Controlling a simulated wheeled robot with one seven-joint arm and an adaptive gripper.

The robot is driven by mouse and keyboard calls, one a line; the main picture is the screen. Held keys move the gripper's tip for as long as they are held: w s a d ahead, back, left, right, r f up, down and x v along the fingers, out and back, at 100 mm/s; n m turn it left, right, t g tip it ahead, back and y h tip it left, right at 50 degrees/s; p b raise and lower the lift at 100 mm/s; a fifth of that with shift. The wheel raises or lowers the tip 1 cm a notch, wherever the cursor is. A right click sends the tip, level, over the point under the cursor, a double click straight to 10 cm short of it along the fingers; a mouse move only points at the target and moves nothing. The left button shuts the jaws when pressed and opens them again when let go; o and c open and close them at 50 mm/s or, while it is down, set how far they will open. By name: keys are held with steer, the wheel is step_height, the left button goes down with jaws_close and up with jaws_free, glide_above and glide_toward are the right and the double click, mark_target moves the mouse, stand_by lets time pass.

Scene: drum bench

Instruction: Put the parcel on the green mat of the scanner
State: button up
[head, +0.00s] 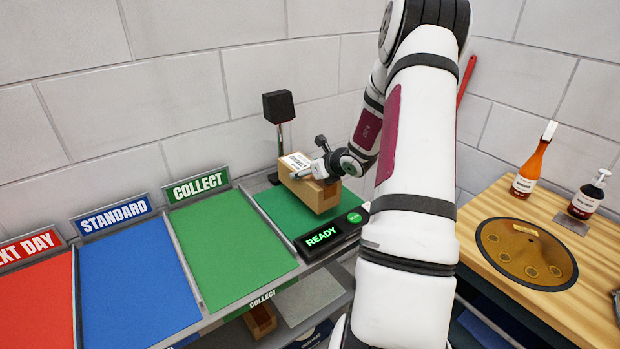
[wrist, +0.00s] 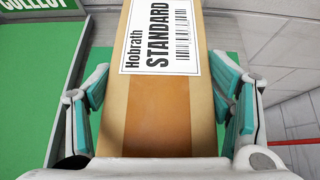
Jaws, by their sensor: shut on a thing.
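The parcel (head: 318,189) is a brown box with a white label on top. In the wrist view the parcel (wrist: 150,108) shows a label reading "Hobrath STANDARD" with a barcode. My gripper (wrist: 160,100) is shut on it, with a teal-padded finger on each side. The green mat of the scanner (head: 281,208) lies beneath and around the parcel in the head view. The parcel appears over the mat; I cannot tell whether its underside touches it. The scanner's display (head: 322,236) reads "READY" in green.
A black scanner head on a post (head: 279,107) stands behind the mat. Left are the green COLLECT (head: 230,250), blue STANDARD (head: 135,285) and red NEXT DAY (head: 35,305) bays. Right, a wooden bench (head: 490,205) holds bottles and a bronze disc. Another box (head: 260,320) sits below.

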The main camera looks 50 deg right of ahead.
steer(key=shift+w+d+f, duration=0.15)
steer(key=shift+d, duration=0.1)
steer(key=shift+f+p, duration=0.35)
steer(key=shift+f, duration=1.2)
steer(key=shift+f, duration=0.15)
steer(key=o, duration=1.7)
steer(key=shift+c, duration=0.2)
